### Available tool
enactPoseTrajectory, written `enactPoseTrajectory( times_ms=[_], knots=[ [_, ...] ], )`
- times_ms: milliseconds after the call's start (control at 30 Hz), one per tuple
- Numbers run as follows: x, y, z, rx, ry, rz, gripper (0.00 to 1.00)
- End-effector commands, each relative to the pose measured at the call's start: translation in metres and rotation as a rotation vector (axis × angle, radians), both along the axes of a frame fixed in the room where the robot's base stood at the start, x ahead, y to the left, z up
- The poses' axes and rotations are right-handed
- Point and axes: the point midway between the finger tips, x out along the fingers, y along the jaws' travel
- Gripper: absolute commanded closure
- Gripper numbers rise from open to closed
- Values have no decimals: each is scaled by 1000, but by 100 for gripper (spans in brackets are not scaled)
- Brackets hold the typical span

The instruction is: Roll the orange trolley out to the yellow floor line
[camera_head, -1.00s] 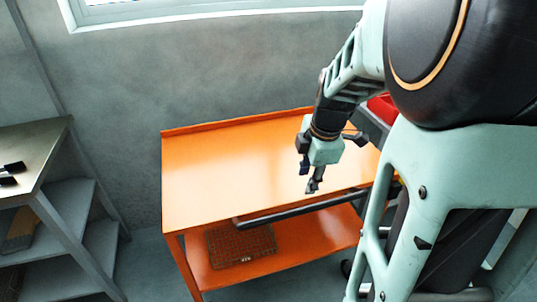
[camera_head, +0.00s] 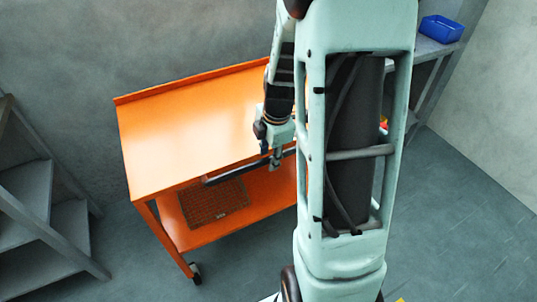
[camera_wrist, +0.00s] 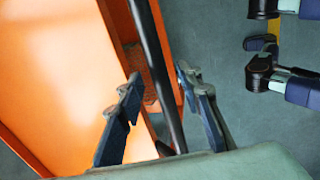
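The orange trolley (camera_head: 190,125) stands near the back wall, its top bare, with a dark handle bar (camera_head: 235,170) along its front edge. A bit of the yellow floor line (camera_head: 401,299) shows at the bottom edge, and a yellow strip (camera_wrist: 273,32) shows in the wrist view. My arm hides the trolley's right end.
A brown mesh mat (camera_head: 213,203) lies on the trolley's lower shelf. A grey shelf unit (camera_head: 45,215) stands to the left, close to the trolley. Another shelf (camera_head: 430,50) with a blue bin (camera_head: 441,28) stands at the back right. The floor at right is clear.

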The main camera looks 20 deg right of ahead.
Motion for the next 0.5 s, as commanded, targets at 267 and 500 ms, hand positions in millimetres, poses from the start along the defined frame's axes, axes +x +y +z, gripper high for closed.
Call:
enactPoseTrajectory(
  times_ms=[267, 500],
  knots=[
    [0, 0, -1, 0, -1, 0, 67],
    [0, 0, -1, 0, 0, 0, 93]
  ],
)
